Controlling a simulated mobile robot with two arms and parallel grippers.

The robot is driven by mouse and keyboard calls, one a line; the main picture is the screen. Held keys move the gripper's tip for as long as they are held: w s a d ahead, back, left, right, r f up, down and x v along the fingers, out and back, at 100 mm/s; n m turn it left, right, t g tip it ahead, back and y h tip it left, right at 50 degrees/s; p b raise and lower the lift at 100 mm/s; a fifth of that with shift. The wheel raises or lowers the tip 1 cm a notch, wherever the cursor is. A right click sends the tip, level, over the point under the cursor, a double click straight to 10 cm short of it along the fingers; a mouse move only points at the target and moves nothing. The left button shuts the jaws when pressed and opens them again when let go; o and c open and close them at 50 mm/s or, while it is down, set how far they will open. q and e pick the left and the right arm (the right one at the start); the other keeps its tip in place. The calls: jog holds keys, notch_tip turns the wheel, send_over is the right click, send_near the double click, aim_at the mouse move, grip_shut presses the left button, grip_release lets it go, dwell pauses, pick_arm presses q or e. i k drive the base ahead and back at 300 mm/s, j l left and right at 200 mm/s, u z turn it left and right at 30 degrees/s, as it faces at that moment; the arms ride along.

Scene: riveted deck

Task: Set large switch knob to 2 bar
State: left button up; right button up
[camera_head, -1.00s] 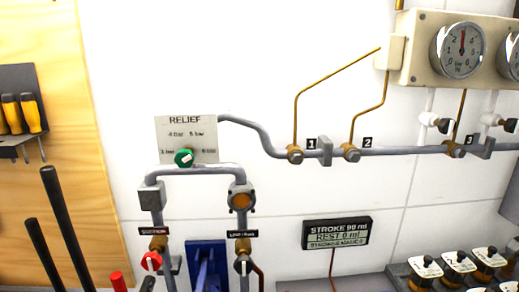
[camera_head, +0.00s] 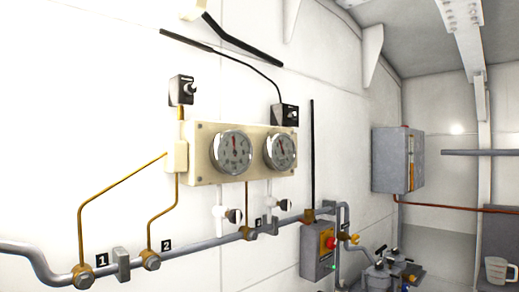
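No knob marked with a 2 bar setting can be made out in this view. The cream gauge panel (camera_head: 203,165) carries a left round gauge (camera_head: 231,152) and a right round gauge (camera_head: 281,149). Neither of my grippers is in view.
A grey pipe (camera_head: 200,246) runs along the wall below the panel, with brass fittings and thin brass tubes. A grey box with a red button (camera_head: 319,249) hangs under it. A grey cabinet (camera_head: 398,160) is further right. A pale jug (camera_head: 498,271) stands at lower right.

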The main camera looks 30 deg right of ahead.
aim_at(293, 115)
jog(key=z, duration=1.25)
jog(key=i+l+u, duration=0.15)
jog(key=u, duration=0.2)
jog(key=i, duration=0.1)
